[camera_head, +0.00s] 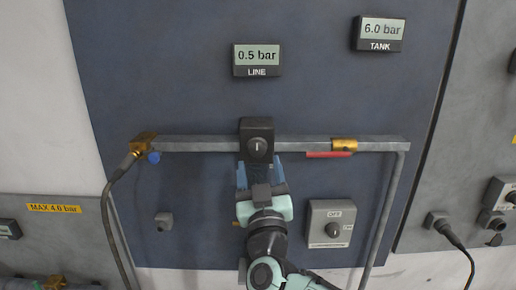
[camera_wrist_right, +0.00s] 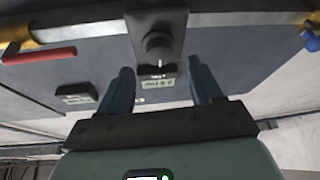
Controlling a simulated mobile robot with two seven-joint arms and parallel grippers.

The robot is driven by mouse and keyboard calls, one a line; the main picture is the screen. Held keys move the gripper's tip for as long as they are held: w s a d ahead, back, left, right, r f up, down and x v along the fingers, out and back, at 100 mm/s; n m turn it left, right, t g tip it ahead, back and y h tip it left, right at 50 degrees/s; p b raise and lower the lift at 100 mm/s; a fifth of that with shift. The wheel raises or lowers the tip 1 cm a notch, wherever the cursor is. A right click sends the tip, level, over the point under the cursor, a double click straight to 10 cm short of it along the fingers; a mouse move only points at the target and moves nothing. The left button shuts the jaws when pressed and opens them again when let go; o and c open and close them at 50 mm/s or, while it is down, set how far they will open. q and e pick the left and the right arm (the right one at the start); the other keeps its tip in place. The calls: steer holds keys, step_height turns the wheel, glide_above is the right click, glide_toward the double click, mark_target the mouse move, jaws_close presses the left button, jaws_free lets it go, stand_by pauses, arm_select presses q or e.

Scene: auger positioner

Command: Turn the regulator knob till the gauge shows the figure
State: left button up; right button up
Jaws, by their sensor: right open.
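The regulator (camera_head: 257,132) is a black block on the grey pipe, with a round black knob (camera_head: 258,149) bearing a pale mark that points up. The knob also shows in the right wrist view (camera_wrist_right: 157,46). The LINE gauge (camera_head: 257,57) above it reads 0.5 bar. My right gripper (camera_head: 261,168) is open and empty just below the knob, its blue fingers pointing up at the regulator. In the right wrist view its fingers (camera_wrist_right: 160,68) stand apart either side of the knob's line, and I see no contact. My left gripper is not in view.
The TANK gauge (camera_head: 380,34) reads 6.0 bar. The pipe (camera_head: 200,144) carries a brass valve with a red handle (camera_head: 329,154) on the right and a blue-handled fitting (camera_head: 153,157) on the left. An OFF/ON switch box (camera_head: 331,224) sits right of my right gripper.

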mark_target(257, 152)
steer(key=p+x, duration=0.1)
steer(key=x, duration=0.3)
steer(key=shift+w, duration=0.1)
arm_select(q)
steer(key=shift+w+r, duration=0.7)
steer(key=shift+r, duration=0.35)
arm_select(e)
steer(key=c, duration=1.1)
steer(key=shift+o, duration=0.2)
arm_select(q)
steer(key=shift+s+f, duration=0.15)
arm_select(e)
steer(key=shift+m, duration=0.4)
